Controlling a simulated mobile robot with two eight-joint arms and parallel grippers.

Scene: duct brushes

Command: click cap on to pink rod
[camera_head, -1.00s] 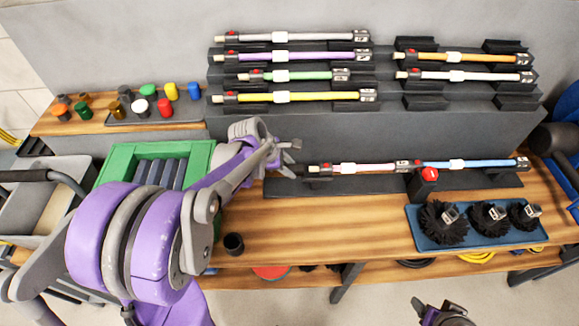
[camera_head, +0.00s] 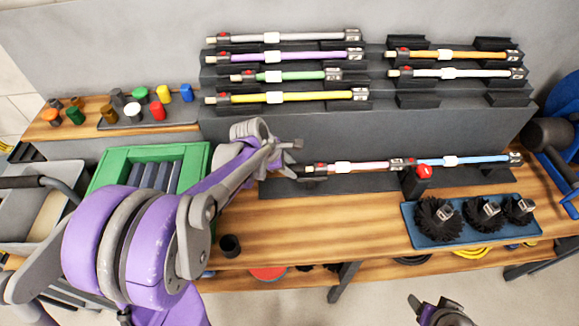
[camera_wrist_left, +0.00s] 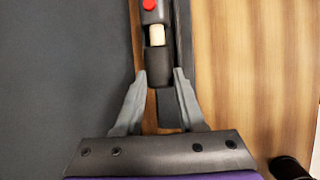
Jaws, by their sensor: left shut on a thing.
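The pink rod (camera_head: 375,166) lies across the dark holder on the bench. Its left end has a black collar with a red button (camera_wrist_left: 149,4) and a cream tip (camera_wrist_left: 157,35). My left gripper (camera_wrist_left: 160,78) is shut on a dark grey cap (camera_wrist_left: 156,62), in line with the rod at the cream tip. Part of the cream tip shows between cap and collar. In the head view my left gripper (camera_head: 292,147) is at the rod's left end and the cap is hard to make out. My right gripper (camera_head: 436,308) is low at the bottom edge, away from the bench.
A blue rod (camera_head: 462,160) continues right of the pink one. A red button (camera_head: 424,172) stands in front. A blue tray (camera_head: 425,243) holds black brushes. Other rods lie on the stepped rack behind. Caps stand at the left, near a green crate (camera_head: 200,160).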

